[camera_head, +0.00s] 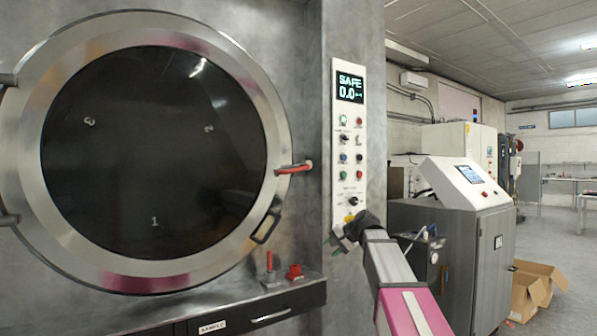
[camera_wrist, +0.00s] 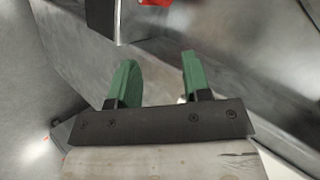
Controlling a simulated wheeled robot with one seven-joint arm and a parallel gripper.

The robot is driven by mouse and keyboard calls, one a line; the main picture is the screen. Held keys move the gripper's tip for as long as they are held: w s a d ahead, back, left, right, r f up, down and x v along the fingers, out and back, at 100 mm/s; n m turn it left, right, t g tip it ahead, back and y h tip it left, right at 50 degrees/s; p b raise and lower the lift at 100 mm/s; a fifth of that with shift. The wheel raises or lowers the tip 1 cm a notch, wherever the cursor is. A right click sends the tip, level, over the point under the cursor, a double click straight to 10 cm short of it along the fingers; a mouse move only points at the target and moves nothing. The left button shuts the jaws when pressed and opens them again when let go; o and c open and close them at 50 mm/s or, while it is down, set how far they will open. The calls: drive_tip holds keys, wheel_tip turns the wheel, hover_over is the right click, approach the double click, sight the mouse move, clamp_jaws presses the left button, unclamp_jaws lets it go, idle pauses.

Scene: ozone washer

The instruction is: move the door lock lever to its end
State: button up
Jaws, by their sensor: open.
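The door lock lever (camera_head: 295,168) has a red grip and sits at the right edge of the round door (camera_head: 277,120), roughly horizontal. The door looks shut, with a dark window. My gripper (camera_head: 341,242) is below and to the right of the lever, in front of the foot of the control panel, apart from the lever. In the wrist view its two green fingers (camera_wrist: 158,76) are open with nothing between them. A red piece (camera_wrist: 154,3) beside a metal part is cut off at the top edge; I cannot tell for sure that it is the lever.
A black door handle (camera_head: 267,227) is at the door's lower right. A ledge below carries a red upright peg (camera_head: 269,262) and a red knob (camera_head: 294,271). The control panel (camera_head: 348,130) reads SAFE. A grey console (camera_head: 455,235) stands to the right.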

wheel_tip(320, 180, up, 19)
drive_tip(key=w+a+t+y, duration=0.1)
drive_tip(key=a+y, duration=0.1)
drive_tip(key=y, duration=0.3)
approach(301, 168)
drive_tip(key=x, duration=1.1)
drive_tip(key=shift+a+f, duration=0.1)
drive_tip(key=shift+f, duration=0.05)
clamp_jaws()
